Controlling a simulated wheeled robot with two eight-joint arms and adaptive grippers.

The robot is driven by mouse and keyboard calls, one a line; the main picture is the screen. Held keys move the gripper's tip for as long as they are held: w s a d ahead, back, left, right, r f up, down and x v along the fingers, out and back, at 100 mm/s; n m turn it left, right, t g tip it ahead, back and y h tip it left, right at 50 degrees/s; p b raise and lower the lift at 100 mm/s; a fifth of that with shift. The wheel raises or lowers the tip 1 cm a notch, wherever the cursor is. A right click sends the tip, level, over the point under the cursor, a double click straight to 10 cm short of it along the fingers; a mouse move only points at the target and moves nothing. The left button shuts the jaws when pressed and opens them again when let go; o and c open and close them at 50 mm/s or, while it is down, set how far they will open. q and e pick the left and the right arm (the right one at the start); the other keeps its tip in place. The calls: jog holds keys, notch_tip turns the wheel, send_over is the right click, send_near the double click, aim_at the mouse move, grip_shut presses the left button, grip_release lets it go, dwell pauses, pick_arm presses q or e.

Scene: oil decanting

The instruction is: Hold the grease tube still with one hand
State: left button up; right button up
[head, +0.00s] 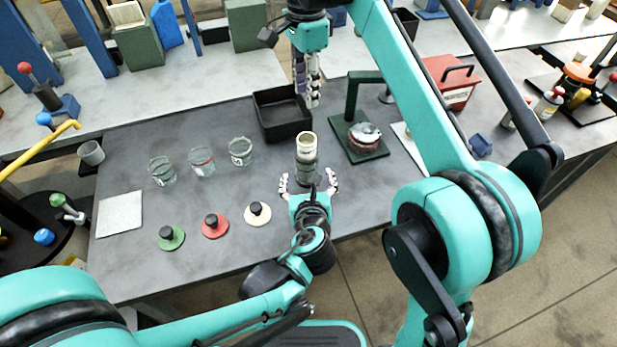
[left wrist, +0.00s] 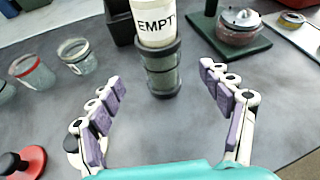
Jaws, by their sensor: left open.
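The grease tube (head: 306,143) is a pale cylinder standing upright in a dark grey ribbed holder (head: 307,170) on the table. In the left wrist view the tube (left wrist: 155,22) bears the word "EMPTY", and its top is cut off; the holder (left wrist: 163,72) stands below it. My left gripper (head: 308,183) is open on the near side of the holder.
A black bin (head: 264,125) stands behind the tube. Several glass jars (head: 202,162) and knobbed lids (head: 215,226) are to the left. A green press stand (head: 353,148) with a jar (head: 364,137) is to the right. A red toolbox (head: 452,85) stands farther right.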

aim_at(307, 169)
pick_arm(q)
jog(key=shift+d+m, duration=0.1)
jog(key=shift+m, duration=0.3)
jog(key=shift+w+f, duration=0.1)
jog(key=shift+w, duration=0.2)
jog(key=x, duration=0.7)
jog(key=shift+w, duration=0.1)
jog(key=c, duration=1.5)
jog(key=shift+c, duration=0.2)
